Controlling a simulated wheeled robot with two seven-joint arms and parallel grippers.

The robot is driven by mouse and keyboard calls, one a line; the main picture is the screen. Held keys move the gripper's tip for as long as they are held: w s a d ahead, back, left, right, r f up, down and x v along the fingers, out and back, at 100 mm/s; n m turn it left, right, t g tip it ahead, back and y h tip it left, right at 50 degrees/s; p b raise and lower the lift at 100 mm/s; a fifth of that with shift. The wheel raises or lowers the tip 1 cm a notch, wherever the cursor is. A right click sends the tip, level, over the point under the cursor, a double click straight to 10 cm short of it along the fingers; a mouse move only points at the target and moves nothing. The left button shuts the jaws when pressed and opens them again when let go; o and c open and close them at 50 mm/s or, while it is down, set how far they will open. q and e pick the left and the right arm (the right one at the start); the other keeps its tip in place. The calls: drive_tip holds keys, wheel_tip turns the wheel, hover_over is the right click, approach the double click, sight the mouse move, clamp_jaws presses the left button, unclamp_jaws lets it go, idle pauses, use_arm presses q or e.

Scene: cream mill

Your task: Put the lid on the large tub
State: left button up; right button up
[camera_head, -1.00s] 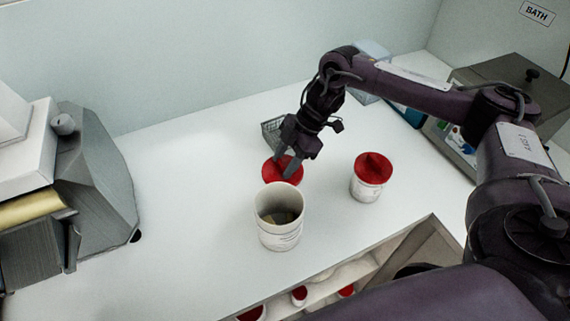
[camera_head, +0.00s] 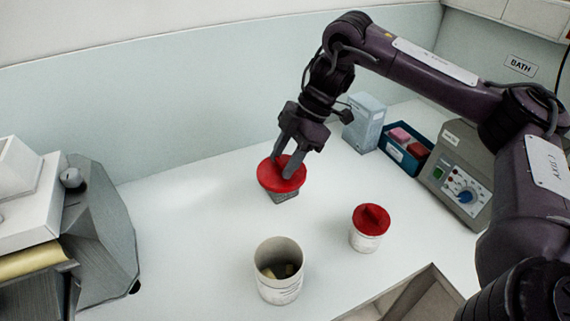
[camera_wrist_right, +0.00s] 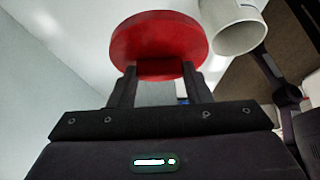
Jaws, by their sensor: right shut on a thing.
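My right gripper (camera_head: 289,165) is shut on a red round lid (camera_head: 272,178) and holds it above the table, behind the large tub. In the right wrist view the lid (camera_wrist_right: 160,38) sits between the two fingers. The large white tub (camera_head: 279,289) stands upright and open on the table, with some pale and dark contents low inside. Its open rim also shows in the right wrist view (camera_wrist_right: 240,38), beside the lid. My left gripper is not in view.
A smaller white tub (camera_head: 364,241) with a red lid on stands right of the large tub. A grey basket (camera_head: 284,197) is partly hidden under the held lid. A blue tray (camera_head: 403,150), a pale box (camera_head: 364,122) and a dial machine (camera_head: 462,180) stand back right. A grey machine (camera_head: 98,230) stands left.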

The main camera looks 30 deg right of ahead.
drive_tip(key=shift+s+a+r, duration=0.2)
drive_tip(key=shift+s, duration=0.05)
drive_tip(key=s+a+f+n+g+p, duration=0.25)
drive_tip(key=s+a+n+p, duration=0.45)
drive_tip(key=s, duration=0.6)
drive_tip(key=shift+m+g+h, duration=0.3)
drive_tip(key=shift+m+g, duration=0.05)
drive_tip(key=shift+m, duration=0.15)
drive_tip(key=f+b, duration=0.2)
drive_tip(key=b, duration=0.1)
drive_tip(key=f+b, duration=0.1)
drive_tip(key=f, duration=0.1)
drive_tip(key=shift+w+a+f, duration=0.1)
drive_tip(key=shift+w+a, duration=0.1)
drive_tip(key=shift+a, duration=0.1)
drive_tip(key=shift+f+p, duration=0.35)
drive_tip(key=shift+f, duration=0.3)
idle(1.5)
drive_tip(key=o, duration=1)
drive_tip(key=shift+o, duration=0.4)
